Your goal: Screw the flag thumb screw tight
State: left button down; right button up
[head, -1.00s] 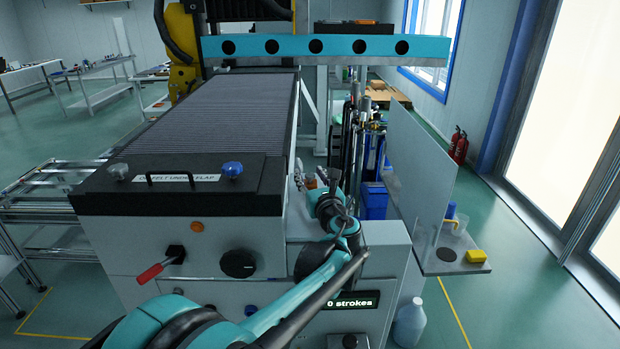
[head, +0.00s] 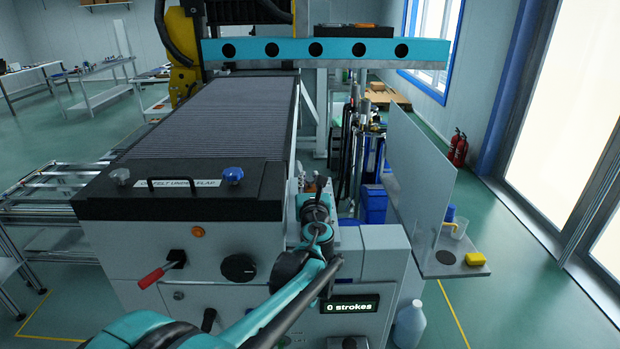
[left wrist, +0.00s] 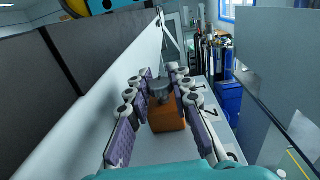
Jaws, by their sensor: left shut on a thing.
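In the left wrist view, a grey round-topped piece (left wrist: 159,88), which looks like the thumb screw, stands over an orange-brown block (left wrist: 167,118). My left gripper (left wrist: 163,82) has its fingers on both sides of the grey piece and is shut on it. The fingers hide part of it, and I cannot make out its flag shape or how deep it sits. In the head view my left gripper (head: 317,187) is at the right side of the grey machine, and the screw is hidden by my arm. My right gripper is not in view.
The grey machine (head: 200,235) has a red-handled lever (head: 158,272), a black knob (head: 238,267) and a display reading "0 strokes" (head: 349,305).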

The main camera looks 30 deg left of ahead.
pick_arm(q)
jog(key=shift+m+h, duration=0.3)
jog(key=shift+h, duration=0.1)
jog(key=c, duration=1.3)
grip_release()
jog(key=shift+s+d, duration=0.1)
jog(key=v, duration=1.1)
jog(key=shift+s+d+f, duration=0.15)
jog(key=shift+s+f, duration=0.1)
jog(key=shift+s, duration=0.15)
